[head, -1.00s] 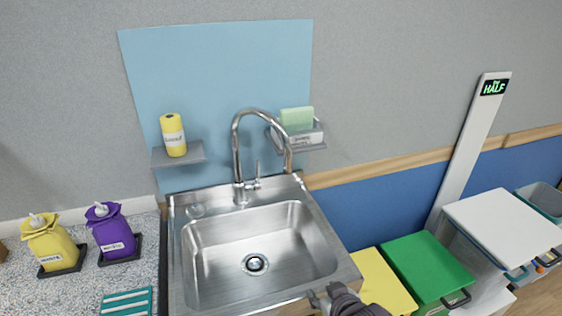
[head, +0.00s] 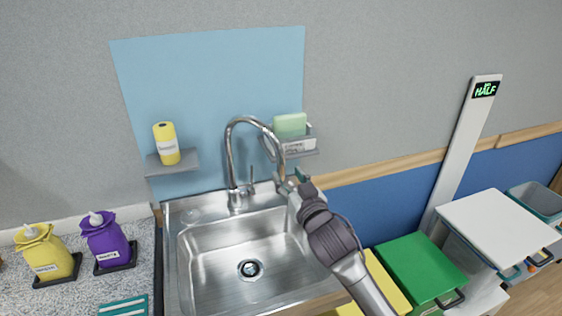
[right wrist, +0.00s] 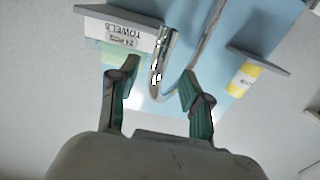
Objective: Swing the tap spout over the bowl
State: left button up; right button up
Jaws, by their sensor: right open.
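The chrome tap spout (head: 229,150) rises from the back of the steel sink and arches to the right. Its downturned end is near the right side of the sink bowl (head: 215,277). My right gripper (head: 291,181) is open at the spout's lower end, over the bowl's back right. In the right wrist view the spout (right wrist: 160,62) shows between the two spread fingers of my right gripper (right wrist: 158,78), with gaps on both sides. Whether a finger touches it I cannot tell. My left gripper is not in view.
A shelf with a yellow bottle (head: 166,143) is on the left. Yellow (head: 38,252) and purple (head: 105,240) dispensers stand on the left counter. Green (head: 417,268) and white-lidded (head: 498,228) bins are at the right.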

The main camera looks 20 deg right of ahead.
aim_at(283, 168)
jog(key=w, duration=0.3)
jog(key=w+p, duration=0.1)
jog(key=w, duration=0.2)
jog(key=shift+a, duration=0.2)
jog(key=shift+s, duration=0.1)
grip_shut()
